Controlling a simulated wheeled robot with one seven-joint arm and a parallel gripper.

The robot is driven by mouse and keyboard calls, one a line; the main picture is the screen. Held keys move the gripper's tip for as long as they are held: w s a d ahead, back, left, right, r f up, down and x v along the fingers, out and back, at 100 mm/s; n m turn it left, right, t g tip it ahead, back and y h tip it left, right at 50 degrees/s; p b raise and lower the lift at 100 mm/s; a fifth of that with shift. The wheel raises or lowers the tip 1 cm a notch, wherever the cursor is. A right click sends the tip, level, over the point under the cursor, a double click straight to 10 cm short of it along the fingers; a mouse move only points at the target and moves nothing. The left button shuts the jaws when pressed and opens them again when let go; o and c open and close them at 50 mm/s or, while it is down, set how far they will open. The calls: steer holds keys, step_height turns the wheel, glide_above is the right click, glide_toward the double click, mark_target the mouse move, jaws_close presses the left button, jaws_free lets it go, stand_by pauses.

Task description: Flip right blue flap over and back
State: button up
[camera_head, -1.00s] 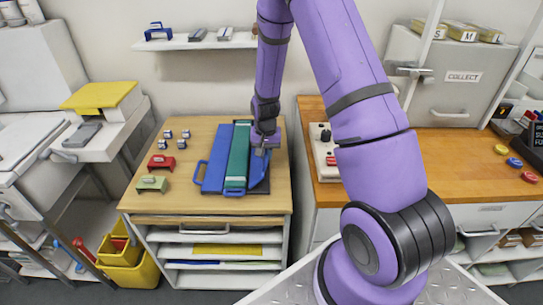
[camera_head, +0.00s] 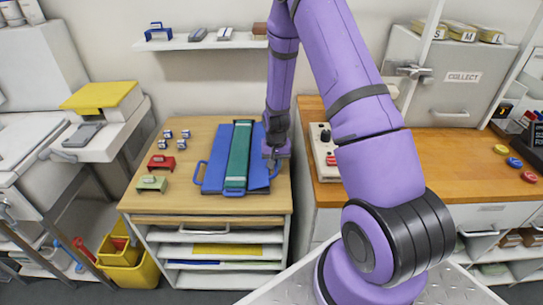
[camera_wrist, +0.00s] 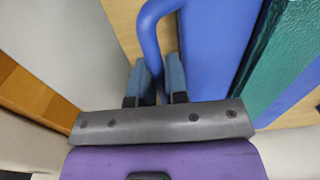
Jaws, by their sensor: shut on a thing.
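A blue folding board lies on the wooden worktop, with a long green piece (camera_head: 238,155) along its middle. The left blue flap (camera_head: 214,172) lies flat, its loop handle at its left. The right blue flap (camera_head: 259,170) lies to the right of the green piece, flat or nearly flat. My gripper (camera_head: 272,160) is at its outer edge and hides part of it. In the wrist view, my gripper (camera_wrist: 157,90) is shut on the blue handle (camera_wrist: 150,38) of the right flap (camera_wrist: 215,50). The green piece (camera_wrist: 285,50) shows beyond the flap.
Small red (camera_head: 161,163) and green (camera_head: 152,184) items and several little blue-white pieces stand left of the board. A control box (camera_head: 324,150) is on the counter at right, across a gap. A wall shelf (camera_head: 205,42) hangs behind.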

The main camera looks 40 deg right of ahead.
mark_target(278, 178)
steer(key=shift+s+d+f, duration=0.15)
steer(key=shift+f, duration=0.95)
steer(key=shift+s+d+f, duration=0.15)
steer(key=shift+f, duration=0.9)
steer(key=o, duration=0.4)
steer(key=shift+r, duration=0.1)
step_height(278, 178, up, 8)
